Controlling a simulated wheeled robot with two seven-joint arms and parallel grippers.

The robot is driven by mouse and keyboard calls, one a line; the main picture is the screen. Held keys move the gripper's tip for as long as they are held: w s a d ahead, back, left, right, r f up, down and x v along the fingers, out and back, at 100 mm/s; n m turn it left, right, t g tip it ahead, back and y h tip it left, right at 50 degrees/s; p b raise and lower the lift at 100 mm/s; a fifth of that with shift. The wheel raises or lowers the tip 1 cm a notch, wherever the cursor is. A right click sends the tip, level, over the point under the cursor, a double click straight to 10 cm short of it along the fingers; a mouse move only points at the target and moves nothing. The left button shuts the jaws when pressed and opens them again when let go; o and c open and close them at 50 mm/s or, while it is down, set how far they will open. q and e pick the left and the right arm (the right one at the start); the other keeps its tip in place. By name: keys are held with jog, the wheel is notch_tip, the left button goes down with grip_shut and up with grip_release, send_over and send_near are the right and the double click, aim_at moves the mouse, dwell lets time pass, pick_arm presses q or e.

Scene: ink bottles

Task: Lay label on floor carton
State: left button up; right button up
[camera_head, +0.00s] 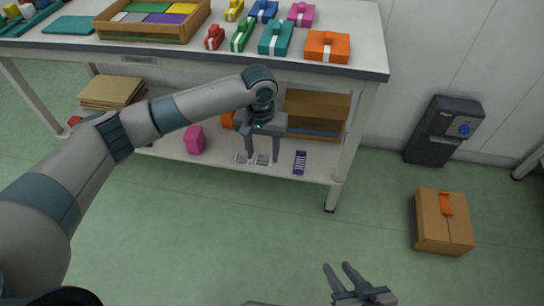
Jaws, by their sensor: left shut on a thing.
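My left gripper (262,161) points down over the lower shelf, below the table's front edge. Its fingers are closed on a small striped white label (262,158) between their tips. Whether the label is clear of the shelf I cannot tell. Another white label (242,158) lies by the left finger, and a purple striped label (300,162) lies to the right. The floor carton (440,228) is a closed brown box on the floor at the right, with an orange piece on its top. My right gripper (340,267) is open and empty at the bottom of the view.
The table (370,60) carries a wooden tray (150,32) and several coloured bottles or boxes. Its lower shelf (220,165) holds a pink box (195,140) and an open carton (317,105). A dark dispenser (440,130) stands by the wall. The floor before the carton is clear.

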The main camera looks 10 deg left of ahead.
pick_arm(q)
jog(key=s+a+r, duration=0.2)
jog(key=a+r, duration=0.2)
jog(key=r, duration=0.4)
jog(key=s+a+r, duration=0.3)
jog(key=a+r, duration=0.1)
jog(key=r, duration=0.4)
jog(key=shift+s+a+r, duration=0.2)
jog(key=shift+a+r, duration=0.05)
jog(key=shift+a, duration=0.1)
jog(key=shift+d, duration=0.1)
